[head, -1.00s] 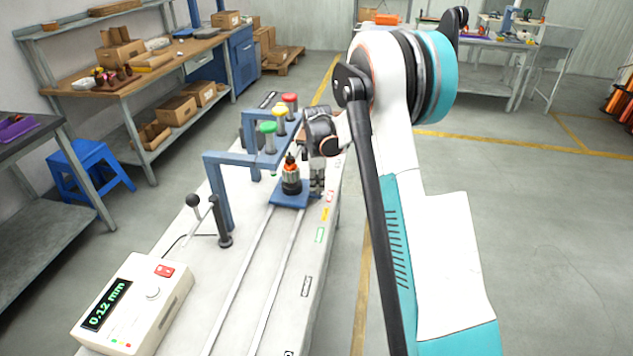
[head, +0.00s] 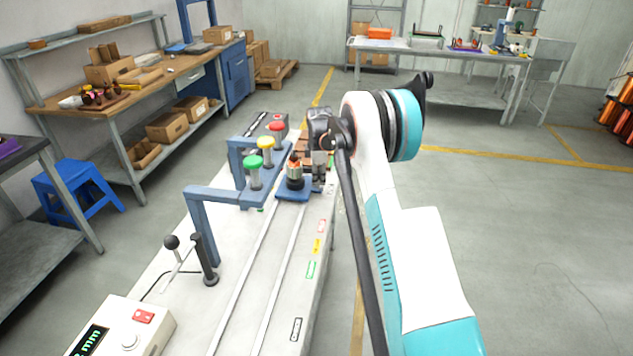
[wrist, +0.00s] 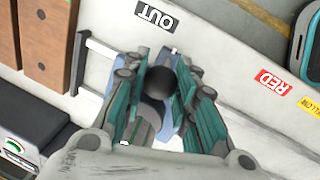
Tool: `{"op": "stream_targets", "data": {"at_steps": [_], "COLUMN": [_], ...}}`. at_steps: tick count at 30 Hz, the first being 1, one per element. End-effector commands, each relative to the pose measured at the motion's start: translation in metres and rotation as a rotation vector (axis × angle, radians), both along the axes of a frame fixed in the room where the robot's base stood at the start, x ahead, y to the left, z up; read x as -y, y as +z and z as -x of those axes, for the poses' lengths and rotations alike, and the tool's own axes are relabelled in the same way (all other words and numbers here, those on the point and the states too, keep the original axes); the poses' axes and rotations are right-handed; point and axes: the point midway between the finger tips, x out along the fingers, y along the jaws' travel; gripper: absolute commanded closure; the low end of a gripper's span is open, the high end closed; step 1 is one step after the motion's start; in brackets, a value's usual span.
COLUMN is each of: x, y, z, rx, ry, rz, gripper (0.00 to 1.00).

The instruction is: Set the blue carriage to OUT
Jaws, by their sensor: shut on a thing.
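The blue carriage (head: 294,195) sits on two pale rails on the bench, near their far end and beyond the red label. A dark armature with copper-orange parts (head: 295,172) stands upright on it. My gripper (head: 320,172) is at the carriage's right side. In the wrist view, my gripper's green fingers (wrist: 166,90) are closed around a black round knob (wrist: 160,80), with blue of the carriage showing beneath. The black OUT label (wrist: 154,15) lies just ahead of the knob; the RED label (wrist: 272,80) is to the right. The fingers hide most of the carriage there.
A blue gantry (head: 215,200) with green, yellow and red buttons stands left of the rails. A black-knobbed lever (head: 172,243) and a readout box (head: 125,330) are nearer. Brown blocks (wrist: 45,45) lie past the rail end (wrist: 82,62). Near rails are clear.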

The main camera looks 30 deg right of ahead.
Motion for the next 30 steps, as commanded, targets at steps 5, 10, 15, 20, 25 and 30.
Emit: {"op": "stream_targets", "data": {"at_steps": [5, 10, 15, 20, 25, 30], "x": [0.014, 0.022, 0.027, 0.028, 0.029, 0.029], "y": [0.0, 0.0, 0.0, 0.0, 0.001, 0.002], "z": [-0.019, -0.03, -0.035, -0.037, -0.038, -0.038], "rx": [0.0, 0.0, 0.0, 0.002, 0.005, 0.005], "ry": [-0.001, 0.0, 0.0, 0.0, 0.0, 0.0], "rz": [0.0, 0.0, 0.0, 0.001, 0.001, 0.003], "gripper": [1.0, 1.0, 1.0, 1.0, 1.0, 0.58]}}
